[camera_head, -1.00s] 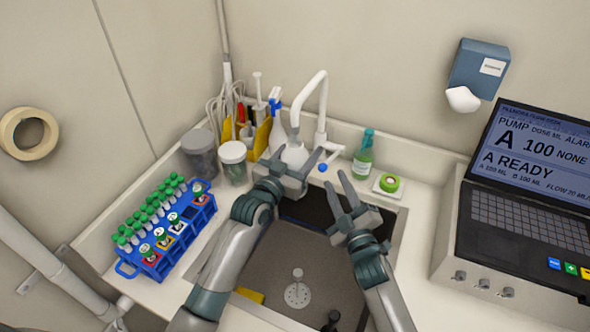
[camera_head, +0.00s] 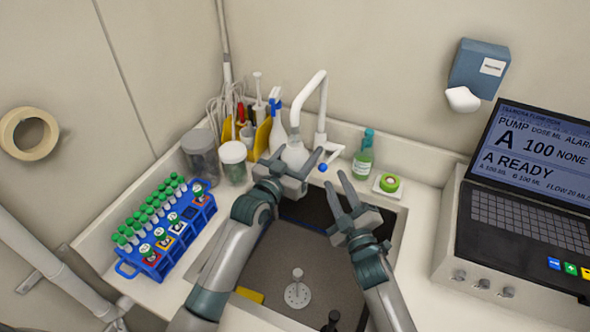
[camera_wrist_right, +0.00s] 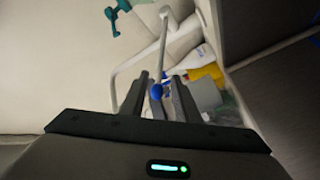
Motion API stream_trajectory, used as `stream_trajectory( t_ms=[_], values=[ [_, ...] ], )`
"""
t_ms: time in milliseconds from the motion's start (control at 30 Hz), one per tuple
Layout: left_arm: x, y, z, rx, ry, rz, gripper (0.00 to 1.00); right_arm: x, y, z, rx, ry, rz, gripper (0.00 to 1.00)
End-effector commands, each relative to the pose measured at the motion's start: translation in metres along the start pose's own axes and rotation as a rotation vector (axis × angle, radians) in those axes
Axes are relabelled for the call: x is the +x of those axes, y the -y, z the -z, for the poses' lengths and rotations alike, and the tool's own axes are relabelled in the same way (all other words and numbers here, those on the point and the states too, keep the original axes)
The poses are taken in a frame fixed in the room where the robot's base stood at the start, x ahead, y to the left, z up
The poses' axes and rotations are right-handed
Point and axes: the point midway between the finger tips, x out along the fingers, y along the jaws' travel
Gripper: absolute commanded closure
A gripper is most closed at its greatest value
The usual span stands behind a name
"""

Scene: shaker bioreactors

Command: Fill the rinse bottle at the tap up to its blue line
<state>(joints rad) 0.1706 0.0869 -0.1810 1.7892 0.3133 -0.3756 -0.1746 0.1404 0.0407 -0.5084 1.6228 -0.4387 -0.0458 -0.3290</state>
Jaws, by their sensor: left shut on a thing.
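The white tap (camera_head: 321,85) arches over the back of the sink. Its lever ends in a blue ball (camera_head: 323,168), which also shows in the right wrist view (camera_wrist_right: 157,91). My left gripper (camera_head: 297,164) is shut on the whitish rinse bottle (camera_head: 294,152) beneath the spout. Only the bottle's rounded upper part shows; its blue line and water level are hidden. I cannot make out a water stream. My right gripper (camera_head: 335,183) is open just in front of the lever. In the wrist view the blue ball appears between its fingers, with no clear contact.
The sink (camera_head: 265,265) lies below both arms. A blue tube rack (camera_head: 170,245) and a pump console (camera_head: 450,230) flank the sink.

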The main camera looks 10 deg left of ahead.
Motion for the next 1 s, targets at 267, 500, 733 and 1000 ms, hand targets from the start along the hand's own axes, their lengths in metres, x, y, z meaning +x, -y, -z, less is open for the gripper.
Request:
stream_trajectory(
  t_ms=[267,500,733,1000],
  values=[
    [0.000,0.000,0.002,0.000,-0.003,0.000,0.72,0.000,0.000,0.000,0.000,0.000,0.000,0.71],
    [-0.015,-0.006,0.004,-0.001,-0.002,0.000,0.72,0.001,-0.009,0.007,0.000,0.000,0.000,0.71],
    [-0.043,-0.016,0.004,0.001,-0.001,0.000,0.72,0.003,-0.021,0.017,0.000,0.000,0.000,0.71],
    [-0.073,-0.028,0.003,0.000,-0.002,0.000,0.72,0.005,-0.031,0.026,0.000,0.000,0.000,0.71]
  ],
)
